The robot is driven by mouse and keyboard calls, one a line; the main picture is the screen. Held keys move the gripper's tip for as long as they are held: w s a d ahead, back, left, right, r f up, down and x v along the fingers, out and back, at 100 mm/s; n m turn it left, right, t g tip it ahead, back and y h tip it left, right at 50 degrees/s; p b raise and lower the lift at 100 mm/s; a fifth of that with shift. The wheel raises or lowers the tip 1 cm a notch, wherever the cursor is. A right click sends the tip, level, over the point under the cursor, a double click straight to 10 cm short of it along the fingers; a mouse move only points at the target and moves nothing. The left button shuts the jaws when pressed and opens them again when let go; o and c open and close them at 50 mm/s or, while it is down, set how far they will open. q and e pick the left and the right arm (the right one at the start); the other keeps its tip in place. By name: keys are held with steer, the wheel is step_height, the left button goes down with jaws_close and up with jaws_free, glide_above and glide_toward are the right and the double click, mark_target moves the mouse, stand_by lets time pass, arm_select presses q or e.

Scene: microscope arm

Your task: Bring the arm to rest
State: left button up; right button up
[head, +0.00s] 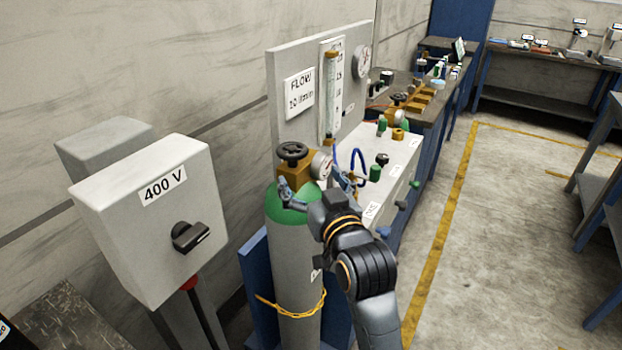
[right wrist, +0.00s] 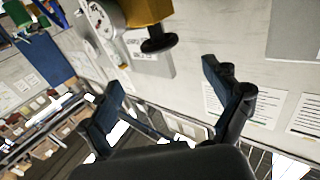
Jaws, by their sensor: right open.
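My right gripper (head: 312,180) is open and empty, raised beside the top of a gas cylinder (head: 293,250) with a green shoulder. Its fingers are spread in front of the brass valve block (head: 292,171). That block carries a black handwheel (head: 292,151) and a round gauge (head: 321,165). In the right wrist view the open fingers (right wrist: 160,78) have nothing between them. Brass fittings with a black knob (right wrist: 158,44) show beyond the fingers there. I cannot tell whether a finger touches the cylinder. My left gripper is not in view.
A grey 400 V switch box (head: 150,225) stands at the left. A panel with a flow label (head: 300,92) rises behind the cylinder. A grey bench unit with knobs (head: 384,160) lies just right of my gripper. Open floor (head: 490,230) lies further right.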

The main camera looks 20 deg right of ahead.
stand_by(0.3)
steer(key=s+f+n+g, duration=0.1)
steer(key=s+f+g, duration=0.35)
steer(key=f, duration=0.45)
steer(key=s+f+g, duration=0.3)
steer(key=s+f, duration=0.3)
steer(key=f, duration=0.4)
steer(key=s+f+n+g, duration=0.1)
steer(key=s+f+g, duration=0.2)
steer(key=s+f, duration=0.45)
steer(key=s+f+g, duration=0.4)
steer(key=s, duration=0.7)
step_height(320, 180, down, 27)
steer(key=s+g, duration=0.1)
steer(key=s, duration=0.1)
steer(key=s+d+f, duration=0.1)
steer(key=s+f, duration=0.7)
steer(key=s+d+f+g, duration=0.1)
steer(key=s+d+f, duration=0.1)
steer(key=s+f, duration=0.5)
steer(key=shift+s+d+f+n, duration=0.3)
steer(key=shift+s+f, duration=0.1)
steer(key=shift+s, duration=0.45)
